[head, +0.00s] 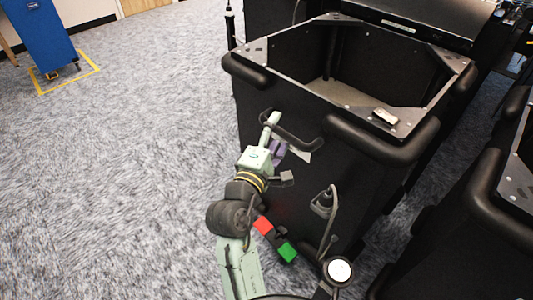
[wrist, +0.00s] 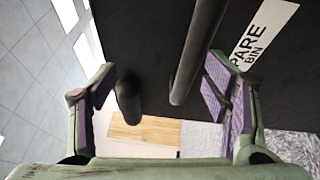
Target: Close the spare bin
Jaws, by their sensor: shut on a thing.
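The spare bin is a black, open-topped bin (head: 262,98) at the centre right of the head view, with black bumpers at its corners. It stands out in front of the dark machine, with its inside visible. Its front has a black bar handle (head: 298,140), which also crosses the wrist view (wrist: 197,50). A white label (wrist: 264,42) reading "PARE BIN" is partly cut off there. My gripper (head: 271,125) is at the handle's left end in the head view.
The dark machine (head: 430,15) stands behind the bin. Another black bin (head: 487,205) is close on the right. A small grey object (head: 385,116) lies on the bin's rim. Carpet (head: 130,150) to the left is clear, up to a blue cabinet (head: 38,35) in yellow floor tape.

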